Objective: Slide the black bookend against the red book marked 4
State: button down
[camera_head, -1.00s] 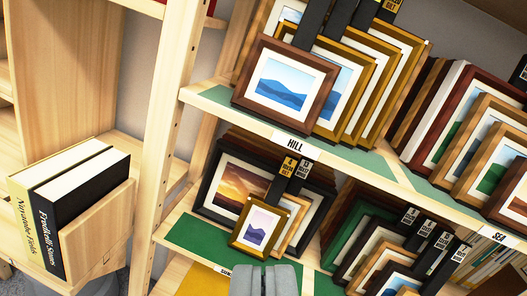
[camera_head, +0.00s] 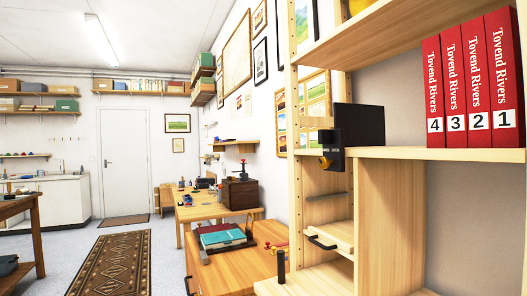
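Several red books titled "Tovend Rivers" stand upright side by side on a wooden shelf (camera_head: 405,153) at the upper right. The book marked 4 (camera_head: 434,85) is the leftmost, followed to the right by those marked 3, 2 and 1. The black bookend (camera_head: 360,124) is at the left end of the same shelf, with a clear gap between it and book 4. A dark part with a brass-coloured knob hangs at the shelf's edge by the bookend.
The shelf between bookend and book 4 looks bare. A wooden upright (camera_head: 293,110) stands left of the bookend, and another shelf board (camera_head: 390,32) runs above. Below are a pull-out board (camera_head: 330,236) and an open compartment. Workbenches line the wall; a patterned rug (camera_head: 112,262) lies on the floor.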

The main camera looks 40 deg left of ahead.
aim_at(356, 125)
jog(key=u, duration=0.65)
jog(key=i+j+z, duration=0.1)
jog(key=i+z, duration=0.25)
jog(key=i+j+z, duration=0.3)
jog(key=i, duration=0.3)
jog(key=i+j+z, duration=0.35)
jog(key=i+l, duration=0.1)
